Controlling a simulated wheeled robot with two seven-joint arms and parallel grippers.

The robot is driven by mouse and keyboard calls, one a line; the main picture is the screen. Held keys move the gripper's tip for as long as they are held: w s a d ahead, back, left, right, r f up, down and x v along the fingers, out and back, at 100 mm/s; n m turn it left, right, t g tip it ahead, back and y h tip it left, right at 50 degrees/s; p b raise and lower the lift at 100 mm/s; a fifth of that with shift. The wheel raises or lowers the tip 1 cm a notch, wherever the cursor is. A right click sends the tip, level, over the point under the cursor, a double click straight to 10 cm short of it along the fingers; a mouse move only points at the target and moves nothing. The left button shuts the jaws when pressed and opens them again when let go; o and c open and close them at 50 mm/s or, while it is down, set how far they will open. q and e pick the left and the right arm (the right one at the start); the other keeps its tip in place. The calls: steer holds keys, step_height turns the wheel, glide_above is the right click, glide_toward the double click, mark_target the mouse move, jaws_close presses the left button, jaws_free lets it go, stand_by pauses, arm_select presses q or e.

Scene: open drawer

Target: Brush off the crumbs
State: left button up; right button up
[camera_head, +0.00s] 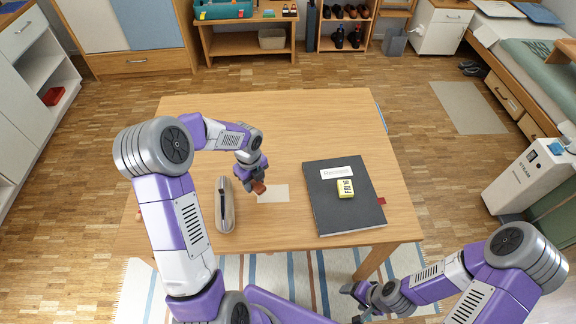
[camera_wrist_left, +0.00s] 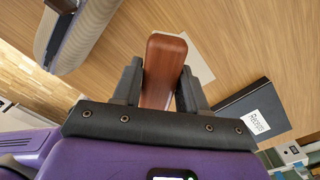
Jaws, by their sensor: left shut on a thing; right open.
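My left gripper (camera_head: 256,184) is shut on a brown wooden piece (camera_head: 260,187), perhaps a brush handle, over the table. In the left wrist view the brown piece (camera_wrist_left: 163,70) stands between the two dark fingers (camera_wrist_left: 160,90). If it has bristles, they are hidden. A pale beige sheet (camera_head: 274,194) lies on the table close to the gripper; it also shows in the left wrist view (camera_wrist_left: 200,66). I cannot make out any crumbs. My right gripper (camera_head: 354,298) is open and empty, low beyond the table's front edge.
The wooden table (camera_head: 320,120) is clear at the back. A beige pencil case (camera_head: 224,212) lies left of the sheet. A striped rug (camera_head: 280,275) lies in front.

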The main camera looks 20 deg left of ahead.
arm_select(q)
steer(key=shift+r+p, duration=0.9)
steer(key=shift+r, duration=0.4)
steer(key=shift+d, duration=0.1)
